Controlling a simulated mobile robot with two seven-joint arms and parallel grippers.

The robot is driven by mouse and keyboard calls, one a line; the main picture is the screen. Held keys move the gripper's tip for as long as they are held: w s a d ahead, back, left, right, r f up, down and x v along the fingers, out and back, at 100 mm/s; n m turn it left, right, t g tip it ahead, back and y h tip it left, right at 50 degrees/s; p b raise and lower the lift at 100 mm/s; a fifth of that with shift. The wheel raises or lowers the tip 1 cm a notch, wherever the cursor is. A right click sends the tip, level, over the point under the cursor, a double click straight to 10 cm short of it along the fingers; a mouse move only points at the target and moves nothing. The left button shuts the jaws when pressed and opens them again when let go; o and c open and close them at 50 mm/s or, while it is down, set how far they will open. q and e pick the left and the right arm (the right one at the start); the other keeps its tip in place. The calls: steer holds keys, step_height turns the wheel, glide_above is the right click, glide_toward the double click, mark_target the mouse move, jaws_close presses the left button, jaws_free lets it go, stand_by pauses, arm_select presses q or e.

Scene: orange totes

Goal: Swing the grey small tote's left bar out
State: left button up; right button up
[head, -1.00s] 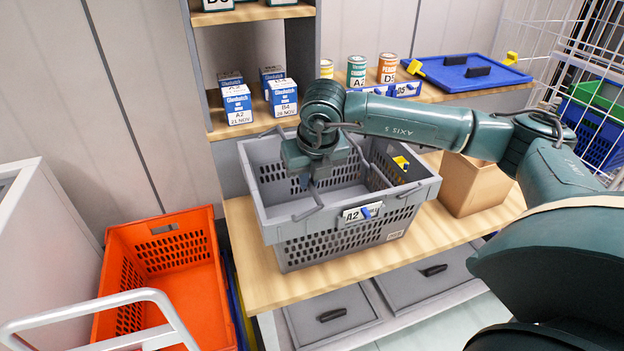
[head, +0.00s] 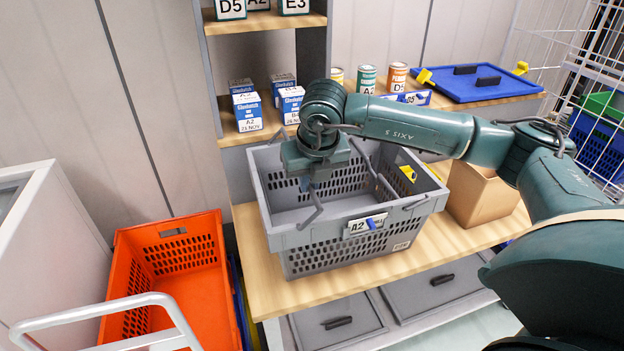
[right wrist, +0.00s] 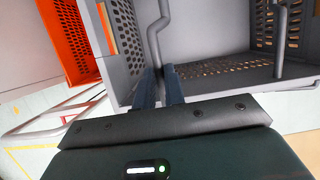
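The grey small tote (head: 285,240) stands on the wooden shelf, with an A2 label on its front wall. Its left bar (head: 309,217) is a thin grey rod that rises from the front rim and runs up to my right gripper (head: 308,182). The right bar (head: 395,190) lies over the right part of the opening. My right gripper hangs over the tote's left part. In the right wrist view, its two fingers (right wrist: 158,88) are close together around the left bar (right wrist: 155,40). The bar's far part is hidden behind the gripper. My left gripper is out of view.
An orange tote (head: 185,290) stands low on the left, beside a white handrail (head: 150,298). A cardboard box (head: 480,195) stands right of the grey tote. Blue-white cartons (head: 247,112), cans (head: 367,78) and a blue lid (head: 470,82) are behind.

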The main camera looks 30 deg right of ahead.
steer(key=shift+w+a+r, duration=0.1)
steer(key=shift+a+r, duration=0.15)
steer(key=shift+a, duration=0.3)
steer(key=shift+w+a+r, duration=0.1)
steer(key=shift+a+r, duration=0.1)
steer(key=shift+a, duration=0.3)
steer(key=shift+w+a+r, duration=0.1)
steer(key=shift+w+a, duration=0.1)
steer(key=shift+a, duration=0.4)
steer(key=shift+w+a+r, duration=0.1)
steer(key=shift+w+a, duration=0.05)
steer(key=shift+a, duration=0.45)
steer(key=shift+f, duration=0.1)
steer(key=shift+w+a+f+b, duration=0.15)
steer(key=shift+a+b, duration=0.15)
steer(key=shift+a, duration=0.15)
steer(key=shift+w+a+f+b, duration=0.15)
steer(key=shift+a+b, duration=0.1)
steer(key=shift+a, duration=0.2)
